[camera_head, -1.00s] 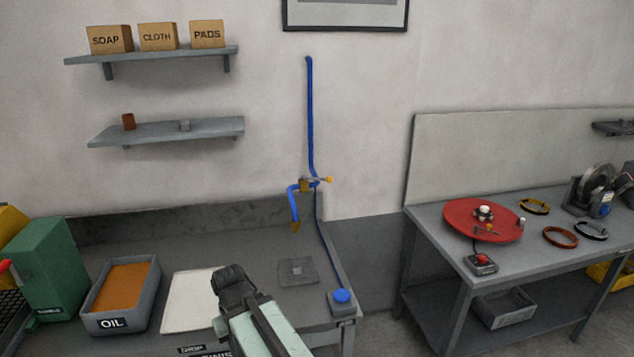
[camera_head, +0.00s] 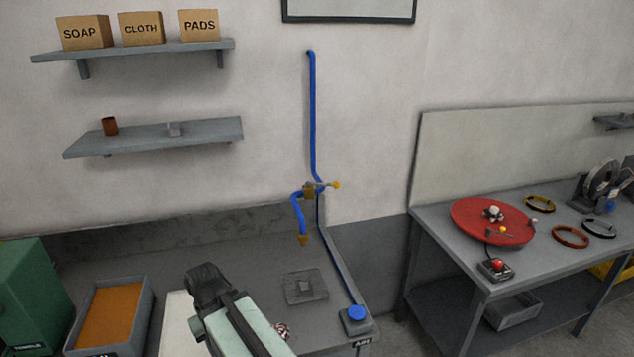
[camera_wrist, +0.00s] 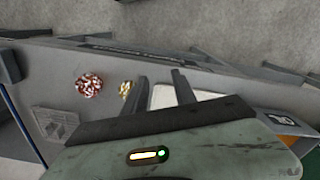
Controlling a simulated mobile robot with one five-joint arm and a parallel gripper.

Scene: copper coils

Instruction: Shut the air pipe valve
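The air pipe (camera_head: 312,120) is blue and runs down the wall to a brass valve (camera_head: 309,191). Below the valve, a blue pipe piece bends down to a brass nozzle (camera_head: 303,239). My gripper (camera_head: 206,284) is low over the left bench, left of and below the valve, well apart from it. In the wrist view its two dark fingers (camera_wrist: 161,84) stand apart with nothing held between them. The valve does not show in the wrist view.
An orange-filled tray (camera_head: 108,314) and green box (camera_head: 32,295) stand left. A second bench (camera_head: 446,262) stands right, beyond a gap.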

